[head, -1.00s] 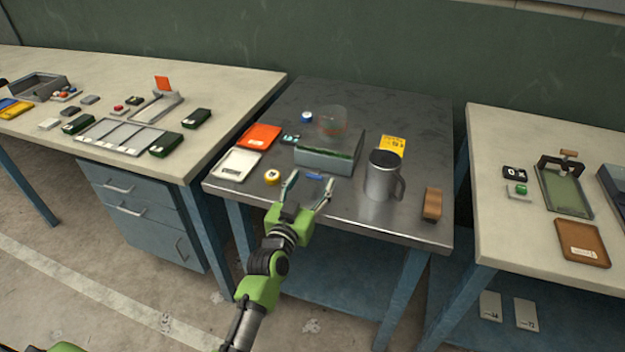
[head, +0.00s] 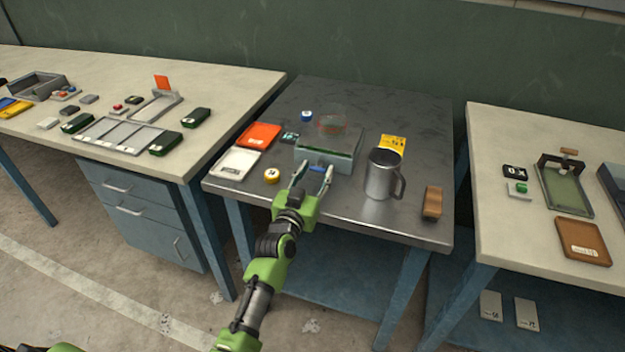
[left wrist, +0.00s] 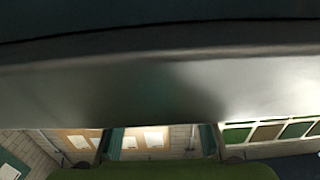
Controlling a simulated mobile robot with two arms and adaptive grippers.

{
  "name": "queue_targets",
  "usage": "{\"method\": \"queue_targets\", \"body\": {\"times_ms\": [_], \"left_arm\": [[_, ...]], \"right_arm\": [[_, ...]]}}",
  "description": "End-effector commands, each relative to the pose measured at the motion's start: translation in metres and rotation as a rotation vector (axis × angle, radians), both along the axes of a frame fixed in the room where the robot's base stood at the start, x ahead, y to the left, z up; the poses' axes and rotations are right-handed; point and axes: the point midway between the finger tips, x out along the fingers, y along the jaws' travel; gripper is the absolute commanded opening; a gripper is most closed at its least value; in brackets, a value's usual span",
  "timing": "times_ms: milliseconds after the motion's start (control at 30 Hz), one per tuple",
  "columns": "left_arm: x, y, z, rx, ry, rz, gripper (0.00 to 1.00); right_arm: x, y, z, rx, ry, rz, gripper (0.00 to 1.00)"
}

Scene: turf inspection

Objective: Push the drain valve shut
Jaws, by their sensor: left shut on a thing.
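A grey box (head: 343,172) with a green top layer and a clear cylinder (head: 331,121) above it stands on the middle metal table. The blue drain valve (head: 317,168) shows at the front of the box, low down. My left gripper (head: 315,171) is in front of the box with a finger on each side of the valve, shut on it. The fingers hide the valve's ends, so I cannot tell whether it is fully in. The left wrist view shows only a close, blurred grey surface and part of the room. My right gripper is not in view.
A steel mug (head: 382,175) stands right of the box, with a yellow card (head: 392,145) behind it. A yellow round piece (head: 271,176), a white scale (head: 235,163) and an orange tray (head: 259,137) are on the left. A brown block (head: 432,203) lies at the right edge.

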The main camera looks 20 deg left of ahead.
Motion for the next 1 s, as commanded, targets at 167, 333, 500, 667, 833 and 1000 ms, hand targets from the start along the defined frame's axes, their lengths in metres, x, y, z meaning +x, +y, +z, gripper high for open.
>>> {"method": "queue_targets", "body": {"times_ms": [167, 333, 500, 667, 833, 1000], "left_arm": [[0.013, 0.000, 0.000, 0.001, -0.001, 0.000, 0.01], [0.013, 0.000, 0.002, 0.001, -0.002, 0.000, 0.01], [0.013, 0.000, 0.002, 0.001, -0.003, 0.000, 0.57], [0.013, 0.000, 0.002, 0.000, -0.002, 0.000, 0.57], [0.012, 0.000, 0.001, 0.000, -0.001, 0.000, 0.57], [0.000, 0.000, 0.000, 0.000, 0.000, 0.000, 0.57]], "right_arm": [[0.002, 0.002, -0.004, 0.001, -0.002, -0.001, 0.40], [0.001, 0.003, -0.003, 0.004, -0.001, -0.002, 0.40], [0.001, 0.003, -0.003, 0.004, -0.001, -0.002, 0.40], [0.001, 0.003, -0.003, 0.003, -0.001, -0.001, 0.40], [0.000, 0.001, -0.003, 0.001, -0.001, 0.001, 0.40], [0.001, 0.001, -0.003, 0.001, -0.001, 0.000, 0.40]]}}
